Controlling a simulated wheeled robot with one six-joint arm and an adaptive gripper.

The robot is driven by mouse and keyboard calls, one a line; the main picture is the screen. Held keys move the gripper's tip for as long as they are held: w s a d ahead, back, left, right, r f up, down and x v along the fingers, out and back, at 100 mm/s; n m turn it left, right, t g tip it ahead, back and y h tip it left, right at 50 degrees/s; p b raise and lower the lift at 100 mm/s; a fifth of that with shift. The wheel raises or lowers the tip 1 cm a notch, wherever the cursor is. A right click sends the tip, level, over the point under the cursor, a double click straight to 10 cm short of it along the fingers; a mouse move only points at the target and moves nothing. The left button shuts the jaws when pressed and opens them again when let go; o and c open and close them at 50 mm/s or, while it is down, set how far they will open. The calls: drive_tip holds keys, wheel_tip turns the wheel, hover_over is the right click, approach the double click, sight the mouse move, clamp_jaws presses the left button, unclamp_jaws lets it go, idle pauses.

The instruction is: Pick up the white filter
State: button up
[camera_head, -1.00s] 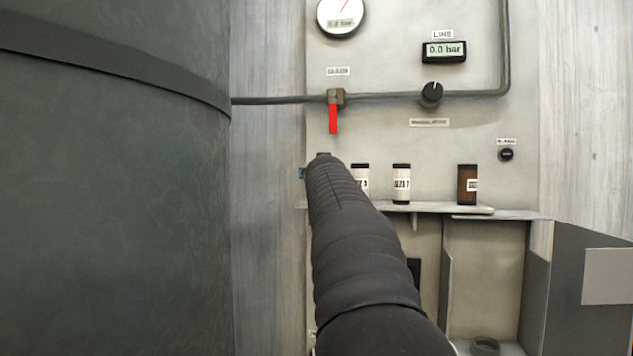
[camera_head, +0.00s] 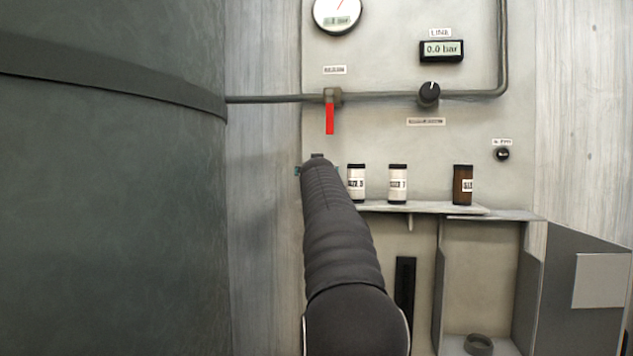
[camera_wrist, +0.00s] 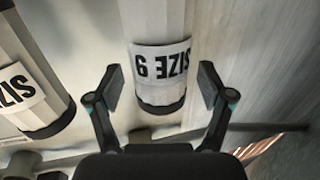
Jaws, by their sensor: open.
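In the wrist view, a white filter (camera_wrist: 158,92) with a black end cap and a label reading "SIZE" and a digit, upside down, lies between the two fingers of my gripper (camera_wrist: 160,88). The fingers are open, with a gap on each side of it. A second white filter (camera_wrist: 30,75) is at the left of that view, outside the fingers. In the head view, two white filters, one (camera_head: 356,183) nearer my arm and one (camera_head: 397,183) to its right, stand upright on the shelf. My arm hides the shelf's left end and most of my gripper there.
A brown filter (camera_head: 462,185) stands further right on the shelf (camera_head: 425,208). Above are a red-handled valve (camera_head: 329,118), a black knob (camera_head: 429,93) and a pipe (camera_head: 280,99). A large dark tank (camera_head: 110,200) fills the left. An open grey compartment (camera_head: 481,270) lies below right.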

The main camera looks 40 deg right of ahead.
drive_tip(key=shift+c, duration=0.3)
drive_tip(key=c, duration=1.2)
drive_tip(key=shift+r, duration=0.1)
drive_tip(key=shift+c, duration=0.3)
drive_tip(key=shift+s+a+r, duration=0.15)
drive_tip(key=shift+a+r, duration=0.05)
drive_tip(key=shift+r, duration=0.25)
wheel_tip(320, 180, up, 6)
drive_tip(key=p, duration=0.3)
drive_tip(key=shift+r, duration=0.25)
drive_tip(key=shift+s+a+f+b, duration=0.3)
drive_tip(key=shift+s+a+b, duration=0.25)
drive_tip(key=shift+a, duration=0.1)
drive_tip(key=w+a+b+v, duration=0.25)
drive_tip(key=b+v, duration=0.25)
drive_tip(key=v, duration=1.2)
drive_tip(key=shift+s+a+r+p, duration=0.15)
drive_tip(key=shift+a+r+p, duration=0.05)
drive_tip(key=shift+r+p, duration=0.85)
drive_tip(key=shift+s+a+r+p, duration=0.1)
drive_tip(key=shift+a+r+p, duration=0.1)
drive_tip(key=shift+r+p, duration=0.8)
